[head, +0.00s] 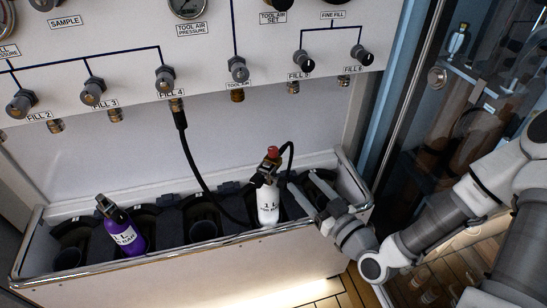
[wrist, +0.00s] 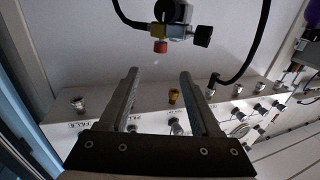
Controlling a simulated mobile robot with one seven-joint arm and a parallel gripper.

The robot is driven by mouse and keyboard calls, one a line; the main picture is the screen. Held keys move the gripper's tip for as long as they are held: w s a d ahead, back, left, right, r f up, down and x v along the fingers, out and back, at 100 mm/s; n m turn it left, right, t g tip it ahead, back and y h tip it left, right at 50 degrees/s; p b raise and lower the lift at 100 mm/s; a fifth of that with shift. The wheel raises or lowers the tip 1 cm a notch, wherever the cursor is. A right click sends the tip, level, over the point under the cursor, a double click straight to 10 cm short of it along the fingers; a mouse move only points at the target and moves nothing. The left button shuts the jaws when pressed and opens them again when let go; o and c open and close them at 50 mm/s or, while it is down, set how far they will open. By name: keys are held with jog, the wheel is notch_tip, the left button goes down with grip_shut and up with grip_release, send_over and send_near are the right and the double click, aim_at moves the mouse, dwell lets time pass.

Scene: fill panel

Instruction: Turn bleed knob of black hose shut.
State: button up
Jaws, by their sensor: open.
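The black hose (head: 191,165) hangs from the FILL 4 fitting and reaches down towards the white bottle (head: 268,205). A valve assembly (head: 266,172) with a red knob (head: 272,153) sits on the bottle top. In the wrist view the assembly shows the red knob (wrist: 160,46), a yellow part (wrist: 158,31) and a black knob (wrist: 203,35); I cannot tell which knob is the bleed knob. My gripper (head: 303,183) is open and empty, just right of the bottle. In the wrist view its fingers (wrist: 159,72) point towards the valve, with a gap between.
A purple bottle (head: 122,232) leans in the left part of the trough (head: 170,262). The panel (head: 120,62) with several fill knobs stands above. A glass door (head: 460,110) is at the right. Another black hose loop (head: 290,150) runs beside the valve.

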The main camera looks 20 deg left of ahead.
aim_at(276, 153)
jog(key=b+x, duration=0.2)
jog(key=x, duration=1.3)
jog(key=shift+b, duration=0.4)
grip_shut()
